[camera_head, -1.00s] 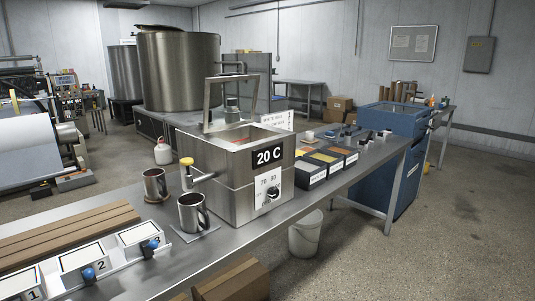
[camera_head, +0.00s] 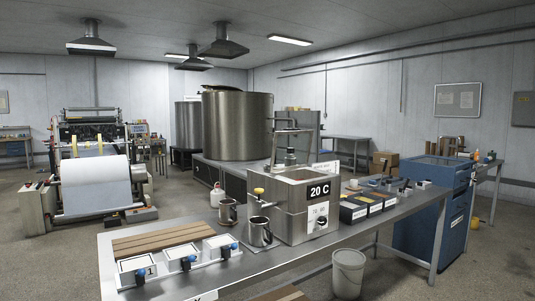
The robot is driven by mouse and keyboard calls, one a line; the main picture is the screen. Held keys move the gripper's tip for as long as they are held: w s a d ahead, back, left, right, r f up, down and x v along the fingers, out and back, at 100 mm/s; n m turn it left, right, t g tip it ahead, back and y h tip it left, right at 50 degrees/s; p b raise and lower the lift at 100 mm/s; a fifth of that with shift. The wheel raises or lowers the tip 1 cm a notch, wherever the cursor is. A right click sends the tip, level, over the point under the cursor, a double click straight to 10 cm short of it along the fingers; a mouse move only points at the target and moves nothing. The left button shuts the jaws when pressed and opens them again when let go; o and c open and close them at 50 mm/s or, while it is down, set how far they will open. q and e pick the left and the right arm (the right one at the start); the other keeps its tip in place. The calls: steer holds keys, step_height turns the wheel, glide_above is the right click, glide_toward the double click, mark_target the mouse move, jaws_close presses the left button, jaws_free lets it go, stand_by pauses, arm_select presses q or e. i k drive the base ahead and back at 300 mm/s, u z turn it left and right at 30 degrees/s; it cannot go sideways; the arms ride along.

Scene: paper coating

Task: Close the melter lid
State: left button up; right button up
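The melter (camera_head: 306,208) is a square steel box on the steel bench, with a "20 C" display and a dial on its front. Its lid (camera_head: 292,133) stands raised upright at the back, seen as a thin metal frame, and the top opening shows. A yellow-knobbed tap (camera_head: 259,191) sticks out of its left side. Neither of my grippers is in view, so nothing of mine touches the melter or lid.
Two steel mugs (camera_head: 259,232) stand left of the melter. Several small bins (camera_head: 354,211) sit to its right. Numbered boxes with blue knobs (camera_head: 183,252) and brown slats (camera_head: 170,239) lie at the bench's left.

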mark_target(288, 132)
steer(key=u, duration=1.9)
steer(key=i, duration=5.25)
steer(key=z, duration=4.15)
steer(key=i, duration=0.4)
steer(key=u, duration=0.1)
